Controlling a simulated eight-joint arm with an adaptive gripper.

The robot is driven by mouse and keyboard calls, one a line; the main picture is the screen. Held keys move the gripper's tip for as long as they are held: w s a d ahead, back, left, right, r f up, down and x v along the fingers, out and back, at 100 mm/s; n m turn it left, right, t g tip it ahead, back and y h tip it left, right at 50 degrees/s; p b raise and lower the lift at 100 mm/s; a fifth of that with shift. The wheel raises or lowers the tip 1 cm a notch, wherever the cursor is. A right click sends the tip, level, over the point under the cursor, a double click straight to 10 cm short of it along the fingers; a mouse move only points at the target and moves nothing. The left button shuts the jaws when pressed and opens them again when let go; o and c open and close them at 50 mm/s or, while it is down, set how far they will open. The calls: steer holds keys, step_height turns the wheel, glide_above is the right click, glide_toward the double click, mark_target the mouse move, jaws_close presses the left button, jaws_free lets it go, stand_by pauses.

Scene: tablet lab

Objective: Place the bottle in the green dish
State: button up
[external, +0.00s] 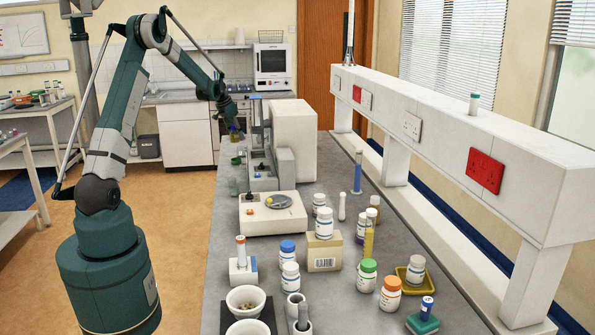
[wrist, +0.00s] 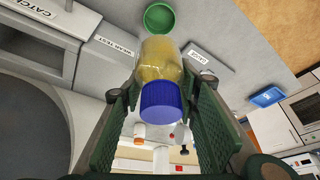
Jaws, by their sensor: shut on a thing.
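A bottle with a blue cap (wrist: 168,98) and a clear body with yellowish contents (wrist: 160,60) is between the fingers of my gripper (wrist: 160,110). My gripper is shut on it near the cap. In the external view my gripper (external: 229,118) is at the far end of the bench, with the bottle (external: 235,135) hanging below it, clear of the bench. The green dish (external: 237,160) is on the bench close below the bottle. In the wrist view the round green dish (wrist: 159,18) shows just beyond the bottle's far end.
Grey and white labelled machines (external: 292,135) stand right of my gripper. A white balance (external: 272,214) is nearer the camera. Several bottles, a cardboard box (external: 324,252) and bowls (external: 246,299) crowd the near bench. A white raised shelf (external: 440,125) runs along the right side.

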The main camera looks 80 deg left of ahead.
steer(key=shift+a+r, duration=0.1)
stand_by(0.3)
step_height(320, 180, down, 6)
stand_by(0.6)
steer(key=shift+f, duration=0.2)
steer(key=shift+f, duration=1.85)
steer(key=shift+f+b, duration=0.3)
steer(key=shift+f, duration=0.1)
steer(key=o, duration=0.6)
steer(key=shift+o, duration=0.6)
steer(key=shift+r, duration=0.15)
